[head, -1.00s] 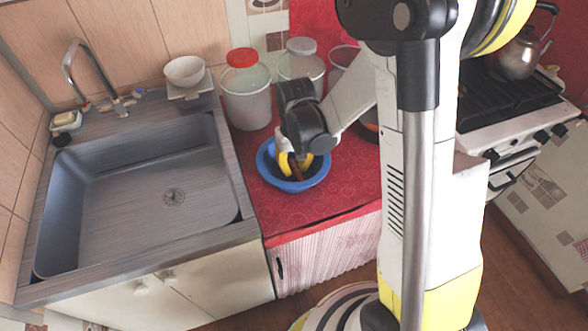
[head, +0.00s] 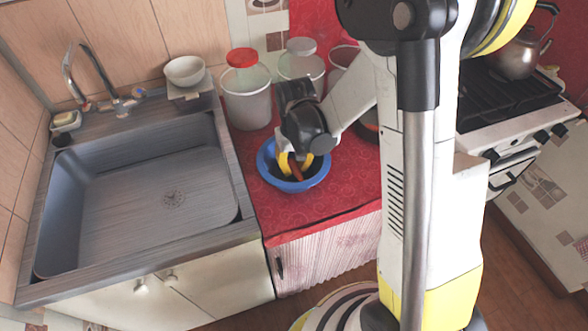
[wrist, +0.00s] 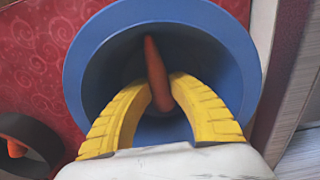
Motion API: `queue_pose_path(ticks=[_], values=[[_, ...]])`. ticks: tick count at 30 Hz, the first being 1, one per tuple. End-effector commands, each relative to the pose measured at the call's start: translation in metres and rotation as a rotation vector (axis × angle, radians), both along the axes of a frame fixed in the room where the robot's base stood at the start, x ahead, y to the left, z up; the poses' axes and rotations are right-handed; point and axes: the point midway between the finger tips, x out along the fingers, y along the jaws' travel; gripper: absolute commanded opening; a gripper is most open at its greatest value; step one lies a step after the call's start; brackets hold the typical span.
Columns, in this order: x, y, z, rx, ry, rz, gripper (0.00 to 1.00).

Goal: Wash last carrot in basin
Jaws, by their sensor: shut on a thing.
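The blue basin (head: 265,172) stands on the red oilcloth counter, right of the sink. It also fills the middle of the wrist view (wrist: 78,62). My gripper (head: 295,166) reaches down into the basin. Its yellow fingers are shut on an orange carrot (wrist: 156,72), which is held inside the basin's rim and points away from the gripper in the wrist view. The carrot also shows between the fingers in the head view (head: 296,171). Whether it touches the basin's bottom cannot be told.
A dark round container (wrist: 38,135) with an orange piece (wrist: 15,148) inside stands beside the basin. The sink (head: 150,190) is empty. A red-lidded bucket (head: 247,98) and other tubs stand behind the basin. A white bowl (head: 184,71) sits behind the sink.

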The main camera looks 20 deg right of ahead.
Motion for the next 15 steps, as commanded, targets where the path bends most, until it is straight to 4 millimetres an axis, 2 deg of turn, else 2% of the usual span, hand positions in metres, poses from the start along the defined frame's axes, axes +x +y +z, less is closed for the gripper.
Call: queue_pose_path(ticks=[5, 15], values=[[-0.001, 0.0, 0.005, 0.0, 0.003, 0.0, 0.0], [0.0, 0.0, 0.036, 0.0, 0.001, 0.0, 0.0]])
